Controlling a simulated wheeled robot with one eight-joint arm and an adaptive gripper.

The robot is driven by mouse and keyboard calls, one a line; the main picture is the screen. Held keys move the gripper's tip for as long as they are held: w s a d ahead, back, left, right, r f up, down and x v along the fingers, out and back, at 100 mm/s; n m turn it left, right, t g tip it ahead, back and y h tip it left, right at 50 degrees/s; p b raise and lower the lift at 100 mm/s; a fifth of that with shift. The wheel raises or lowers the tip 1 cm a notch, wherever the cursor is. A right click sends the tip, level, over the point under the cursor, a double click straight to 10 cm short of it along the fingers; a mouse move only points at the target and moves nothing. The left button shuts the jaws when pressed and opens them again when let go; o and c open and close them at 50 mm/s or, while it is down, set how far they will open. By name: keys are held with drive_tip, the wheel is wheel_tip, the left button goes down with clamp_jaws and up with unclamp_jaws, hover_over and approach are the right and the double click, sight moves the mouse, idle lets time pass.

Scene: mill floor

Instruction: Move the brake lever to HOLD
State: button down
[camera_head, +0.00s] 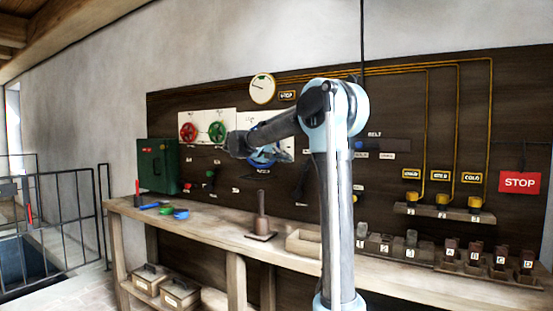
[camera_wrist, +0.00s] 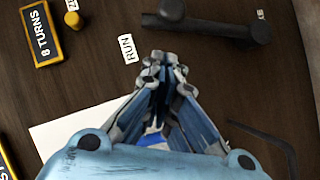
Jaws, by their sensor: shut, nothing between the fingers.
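In the wrist view my gripper (camera_wrist: 162,62) is shut and empty, its blue-grey fingers together in front of the dark board. A dark lever with a round pivot at one end and a thick knob at the other (camera_wrist: 215,27) lies just past the fingertips at the top of the picture, apart from them. A white RUN label (camera_wrist: 127,48) is beside it. I read no HOLD label; two other small labels there are cut off or unreadable. In the head view my gripper (camera_head: 272,155) is in front of the board, and a dark lever (camera_head: 313,166) shows to its right, partly behind my arm.
An 8 TURNS plate (camera_wrist: 41,34) and yellow knob (camera_wrist: 74,20) are in the wrist view. Red (camera_head: 188,131) and green (camera_head: 217,131) handwheels are on the board. A bench (camera_head: 205,224) below holds a dark upright tool (camera_head: 261,222). A STOP sign (camera_head: 519,183) is at right.

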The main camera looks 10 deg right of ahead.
drive_tip(key=shift+s+d+f, duration=0.35)
drive_tip(key=shift+d+f, duration=0.1)
drive_tip(key=shift+d, duration=0.3)
drive_tip(key=shift+s+d+f, duration=0.35)
drive_tip(key=shift+d+f, duration=0.1)
drive_tip(key=shift+d, duration=0.25)
